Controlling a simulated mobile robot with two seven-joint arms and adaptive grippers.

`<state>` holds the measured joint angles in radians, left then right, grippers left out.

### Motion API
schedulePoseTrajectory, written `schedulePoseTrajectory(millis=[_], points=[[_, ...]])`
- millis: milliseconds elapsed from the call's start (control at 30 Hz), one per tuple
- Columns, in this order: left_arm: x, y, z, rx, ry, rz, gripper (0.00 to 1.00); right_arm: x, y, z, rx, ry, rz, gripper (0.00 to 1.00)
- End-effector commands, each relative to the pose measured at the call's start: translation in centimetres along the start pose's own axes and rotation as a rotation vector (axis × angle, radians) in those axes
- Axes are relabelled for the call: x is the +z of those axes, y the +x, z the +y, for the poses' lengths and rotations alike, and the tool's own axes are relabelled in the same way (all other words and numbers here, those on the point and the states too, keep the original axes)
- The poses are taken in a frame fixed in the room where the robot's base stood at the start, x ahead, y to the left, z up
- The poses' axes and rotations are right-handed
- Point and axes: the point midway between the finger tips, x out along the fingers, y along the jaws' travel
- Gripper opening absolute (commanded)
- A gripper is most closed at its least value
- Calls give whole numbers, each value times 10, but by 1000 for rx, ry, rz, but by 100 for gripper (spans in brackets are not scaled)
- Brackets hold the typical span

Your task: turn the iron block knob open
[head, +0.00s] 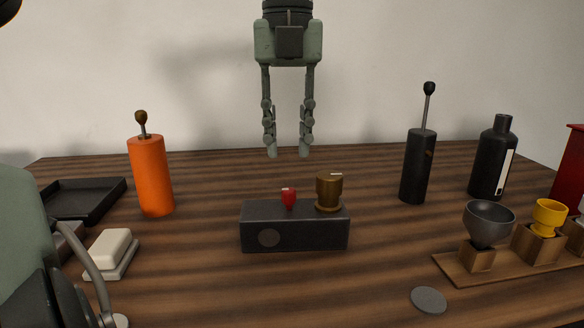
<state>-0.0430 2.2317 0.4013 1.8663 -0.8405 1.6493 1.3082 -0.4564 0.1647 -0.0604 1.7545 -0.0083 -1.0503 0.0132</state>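The iron block (293,236) is a dark grey box on the wooden table, near the middle of the head view. A small red knob (288,199) with a pale mark stands on its top. A larger brass-brown knob (328,192) with a pale mark stands on top to the right. A round disc shows on the block's front face. My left gripper (288,153) hangs pointing down, above and behind the block in the picture. Its two fingers are apart with nothing between them, and it touches neither knob. My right gripper is not in view.
An orange grinder (151,176) stands to the left, near a black tray (80,199) and a cream-topped block (112,252). A black grinder (418,165) and black bottle (493,160) stand right. A wooden board (465,270) holds cups. A grey disc (428,300) lies in front.

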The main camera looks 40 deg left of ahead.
Motion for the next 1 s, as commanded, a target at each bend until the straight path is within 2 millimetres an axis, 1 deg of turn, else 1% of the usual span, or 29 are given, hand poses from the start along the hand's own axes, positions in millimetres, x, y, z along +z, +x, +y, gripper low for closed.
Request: schedulePoseTrajectory(millis=[167,267,500,633,800,1000], points=[[0,4,0,1,1,1,27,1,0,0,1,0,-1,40],[0,16,0,0,0,3,27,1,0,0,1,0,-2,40],[-1,55,0,0,1,3,27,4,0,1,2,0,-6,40],[0,70,0,0,-1,1,27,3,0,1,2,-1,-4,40],[0,78,0,-1,-2,-1,27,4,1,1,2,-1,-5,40],[0,78,0,-1,-2,-1,27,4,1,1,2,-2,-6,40]])
